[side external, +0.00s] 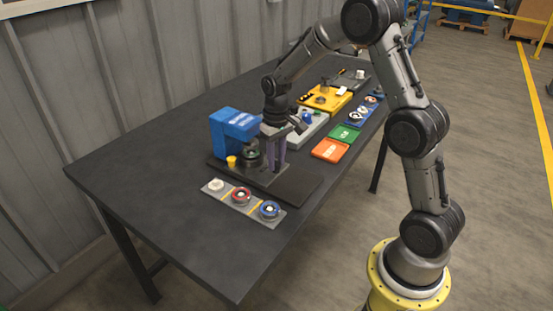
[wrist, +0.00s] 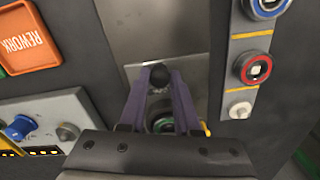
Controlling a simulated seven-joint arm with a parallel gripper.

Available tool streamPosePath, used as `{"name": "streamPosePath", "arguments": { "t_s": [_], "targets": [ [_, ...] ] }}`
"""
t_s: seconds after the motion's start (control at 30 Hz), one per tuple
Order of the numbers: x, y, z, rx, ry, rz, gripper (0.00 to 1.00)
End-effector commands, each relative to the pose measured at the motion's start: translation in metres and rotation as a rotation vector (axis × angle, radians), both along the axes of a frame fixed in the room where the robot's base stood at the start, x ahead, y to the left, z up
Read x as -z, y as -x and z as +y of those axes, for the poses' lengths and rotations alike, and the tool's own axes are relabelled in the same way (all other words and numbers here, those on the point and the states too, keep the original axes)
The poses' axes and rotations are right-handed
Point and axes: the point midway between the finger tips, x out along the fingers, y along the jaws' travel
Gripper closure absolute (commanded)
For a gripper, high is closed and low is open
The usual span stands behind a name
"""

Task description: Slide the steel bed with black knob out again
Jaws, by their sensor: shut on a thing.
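The steel bed (wrist: 166,53) is a flat grey plate, and its black knob (wrist: 159,75) sits between my purple fingertips. My gripper (wrist: 160,82) is shut on the knob. Behind the knob, partly hidden by my fingers, is a round dark part with a green ring (wrist: 163,123). In the side external view my gripper (side external: 275,168) reaches down at the front of the blue machine (side external: 234,128), with the dark round part (side external: 250,156) just left of my fingers. The knob is hidden there, and my fingers cover part of the bed.
A grey strip (side external: 228,201) in front holds white, red and blue round parts. The dark base (side external: 300,188) extends to the right of my fingers. Orange (side external: 330,150) and green trays, a grey fixture and a yellow fixture (side external: 325,98) stand farther back. The near table top is clear.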

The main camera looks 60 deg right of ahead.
Motion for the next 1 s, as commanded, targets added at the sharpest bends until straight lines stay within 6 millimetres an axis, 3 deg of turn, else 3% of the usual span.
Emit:
{"name": "streamPosePath", "arguments": {
  "t_s": [0.37,0.8,1.0],
  "targets": [
    [-0.002,0.004,-0.001,0.0,0.002,-0.005,1.0],
    [-0.003,0.086,-0.001,0.002,0.002,-0.005,1.0],
    [-0.002,0.106,-0.001,0.0,0.003,-0.006,1.0]
  ]
}}
